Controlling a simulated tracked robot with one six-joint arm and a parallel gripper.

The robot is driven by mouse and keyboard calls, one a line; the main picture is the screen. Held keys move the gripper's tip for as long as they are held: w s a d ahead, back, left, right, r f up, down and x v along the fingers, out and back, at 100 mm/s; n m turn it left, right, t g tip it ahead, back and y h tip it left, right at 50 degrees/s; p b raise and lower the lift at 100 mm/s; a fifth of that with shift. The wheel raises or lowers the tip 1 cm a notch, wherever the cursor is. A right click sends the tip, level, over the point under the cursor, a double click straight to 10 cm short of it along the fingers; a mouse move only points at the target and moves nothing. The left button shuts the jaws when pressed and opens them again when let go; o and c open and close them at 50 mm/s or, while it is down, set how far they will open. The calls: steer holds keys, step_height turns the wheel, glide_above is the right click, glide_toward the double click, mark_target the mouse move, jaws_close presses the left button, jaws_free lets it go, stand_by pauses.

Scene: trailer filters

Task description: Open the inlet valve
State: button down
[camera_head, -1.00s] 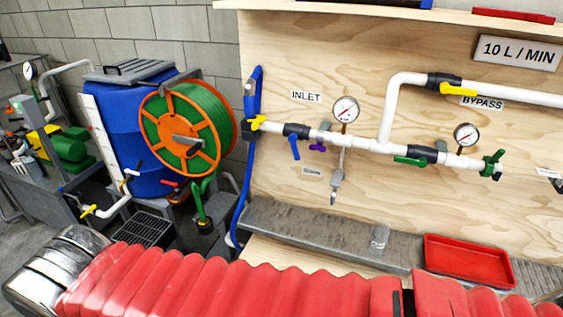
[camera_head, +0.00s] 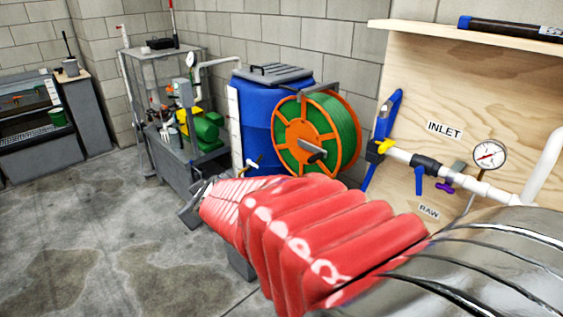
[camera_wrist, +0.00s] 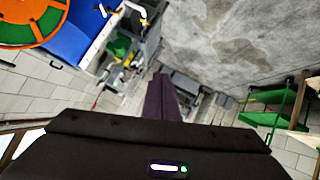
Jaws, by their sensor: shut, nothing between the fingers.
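In the head view, the INLET label (camera_head: 444,129) is on the plywood panel at right, above a white pipe. Along that pipe are a yellow handle (camera_head: 383,146) at its left end and a blue lever (camera_head: 419,183) hanging down from a dark valve body (camera_head: 424,162). I cannot tell whether the valve is open. My gripper (camera_head: 188,214) is at the far end of my red-sleeved arm, pointing left, well away from the pipe. In the wrist view my gripper (camera_wrist: 161,80) is shut and empty; the inlet pipe is not recognisable there.
A blue tank (camera_head: 250,110) and a green hose reel (camera_head: 318,133) with orange rim stand left of the panel. A pressure gauge (camera_head: 489,155) and a purple handle (camera_head: 445,187) are along the pipe. A grey cart (camera_head: 180,160) with machinery stands behind. Concrete floor at left is clear.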

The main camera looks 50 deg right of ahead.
mark_target(419, 183)
steer(key=s+d+f+g+h, duration=0.1)
steer(key=d+h, duration=0.2)
steer(key=d, duration=0.5)
steer(key=s+d+f+m+g+h, duration=0.1)
steer(key=s+d+f+h, duration=0.15)
steer(key=d, duration=0.55)
steer(key=s+d+g+h, duration=0.1)
steer(key=d+h, duration=0.2)
steer(key=d, duration=0.5)
steer(key=s+d+f+g+h, duration=0.2)
steer(key=s+d+g, duration=0.4)
steer(key=s, duration=0.6)
steer(key=s+d+f+g+h, duration=0.3)
steer(key=s+d+g, duration=0.4)
steer(key=s, duration=0.4)
steer(key=shift+s+d+f+m+g, duration=0.2)
steer(key=shift+s+m+g, duration=0.15)
steer(key=shift+g, duration=0.15)
steer(key=shift+h, duration=0.25)
steer(key=s+d+r, duration=0.1)
steer(key=s+d, duration=0.6)
steer(key=d, duration=0.2)
steer(key=shift+r, duration=0.35)
